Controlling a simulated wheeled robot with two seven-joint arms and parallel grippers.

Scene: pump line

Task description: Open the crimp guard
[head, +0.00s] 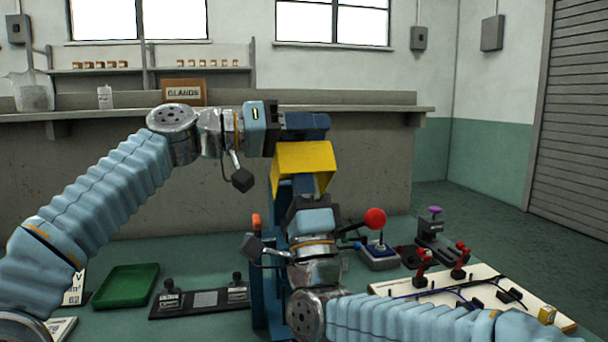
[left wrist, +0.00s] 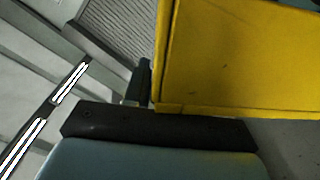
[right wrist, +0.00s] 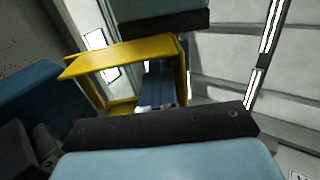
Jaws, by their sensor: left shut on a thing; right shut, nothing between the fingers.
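The crimp guard (head: 303,158) is a yellow open-sided cover on the front of the blue press (head: 305,123), in the middle of the head view. My left gripper (head: 271,130) reaches in from the left and is shut on the guard at its upper left edge. In the left wrist view the yellow guard (left wrist: 240,55) meets the dark finger. My right gripper (head: 307,202) is below the guard, in front of the press, shut and empty. In the right wrist view the guard (right wrist: 120,58) appears as a tilted yellow frame. The gripped edge is mostly hidden.
A green tray (head: 126,286) and a dark plate with two clamps (head: 200,298) lie on the left. A box marked GLANDS (head: 184,92) sits on the back shelf.

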